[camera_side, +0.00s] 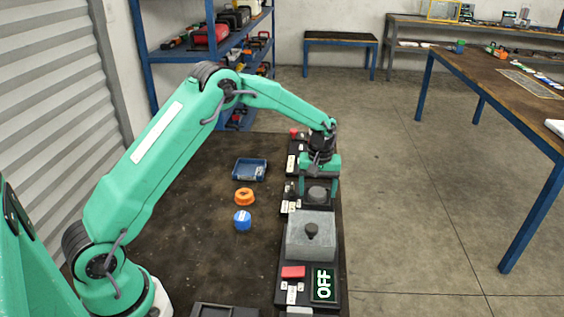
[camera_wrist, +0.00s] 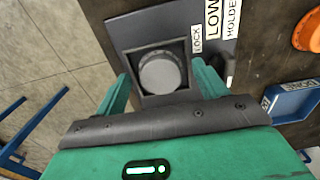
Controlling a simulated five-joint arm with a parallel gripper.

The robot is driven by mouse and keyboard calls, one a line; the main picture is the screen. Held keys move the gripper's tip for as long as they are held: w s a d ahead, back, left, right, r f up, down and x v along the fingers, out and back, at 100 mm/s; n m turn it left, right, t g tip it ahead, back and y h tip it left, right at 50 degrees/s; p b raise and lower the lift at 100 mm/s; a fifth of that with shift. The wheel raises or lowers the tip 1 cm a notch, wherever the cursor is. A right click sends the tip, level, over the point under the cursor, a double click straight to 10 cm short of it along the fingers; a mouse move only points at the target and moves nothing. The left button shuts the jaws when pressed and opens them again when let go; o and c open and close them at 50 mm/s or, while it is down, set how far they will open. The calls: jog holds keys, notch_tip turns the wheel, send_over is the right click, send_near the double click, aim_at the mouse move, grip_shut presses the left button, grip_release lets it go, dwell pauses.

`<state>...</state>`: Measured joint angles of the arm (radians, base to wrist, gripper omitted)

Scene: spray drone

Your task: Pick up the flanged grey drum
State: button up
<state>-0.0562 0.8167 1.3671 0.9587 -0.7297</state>
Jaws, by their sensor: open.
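The grey drum (camera_side: 318,193) sits in a square dark recess on the long black board in the side view. In the wrist view, the round grey top of the drum (camera_wrist: 162,73) shows in its square holder (camera_wrist: 185,92), next to a LOCK label. Its flange is not clear to see. My gripper (camera_side: 319,184) is open and points down over the drum. In the wrist view, the two green fingers of my gripper (camera_wrist: 160,76) stand on either side of the drum, with gaps seen between. I cannot tell how far down the fingertips reach.
Nearer are a red block (camera_side: 293,272) and an OFF display (camera_side: 323,284). An orange ring (camera_side: 244,196), a blue cap (camera_side: 243,220) and a blue tray (camera_side: 250,169) lie to the left.

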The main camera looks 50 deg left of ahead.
aim_at(318, 194)
jog(key=shift+f, duration=0.15)
dwell(0.3)
jog(key=c, duration=1.1)
jog(key=shift+w+r, duration=0.1)
jog(key=shift+r, duration=0.6)
jog(key=r, duration=0.3)
jog(key=shift+d+r, duration=0.1)
jog(key=shift+d, duration=0.2)
jog(key=s+d+r, duration=0.2)
jog(key=d, duration=0.1)
jog(key=s+d+r, duration=0.1)
jog(key=d+r, duration=0.1)
jog(key=d, duration=0.1)
jog(key=s+d+r, duration=0.2)
jog(key=d, duration=0.1)
jog(key=shift+s+d+r, duration=0.25)
jog(key=shift+s+d, duration=0.05)
jog(key=shift+d, duration=0.1)
